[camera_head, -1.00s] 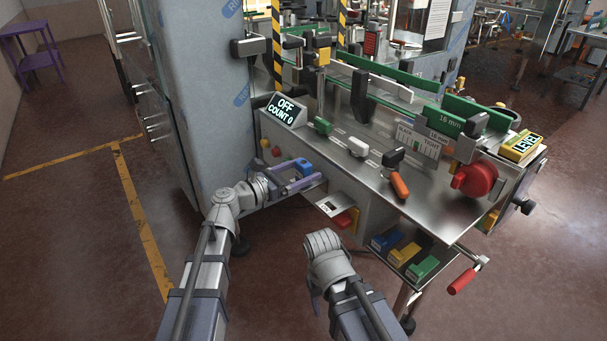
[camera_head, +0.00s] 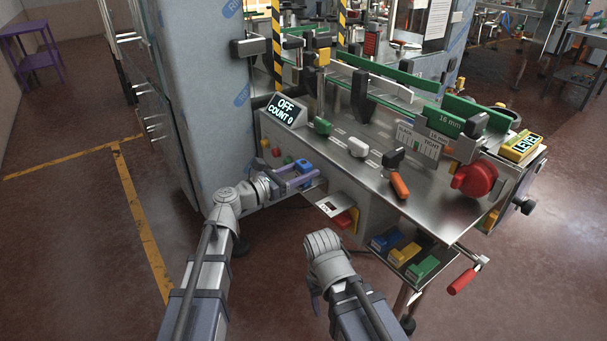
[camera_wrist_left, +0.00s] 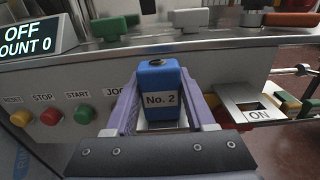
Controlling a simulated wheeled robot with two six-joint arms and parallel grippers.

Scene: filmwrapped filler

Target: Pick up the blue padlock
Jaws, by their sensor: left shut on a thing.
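The blue padlock (camera_wrist_left: 161,82) shows in the left wrist view with a white label reading "No. 2". In the head view it is a small blue block (camera_head: 302,165) at the front panel of the machine. My left gripper (camera_head: 299,178) is shut on it, and in the left wrist view its two purple fingers (camera_wrist_left: 159,108) lie along the padlock's left and right sides. The shackle cannot be made out. My right gripper's fingers are mostly hidden beyond the right wrist, low in the middle of the head view.
Coloured buttons (camera_wrist_left: 50,117) sit on the panel left of the padlock. A metal plate marked "ON" (camera_wrist_left: 249,113) juts out at right. The steel deck (camera_head: 340,165) lies above. A lower shelf holds blue, yellow (camera_head: 404,254) and green blocks.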

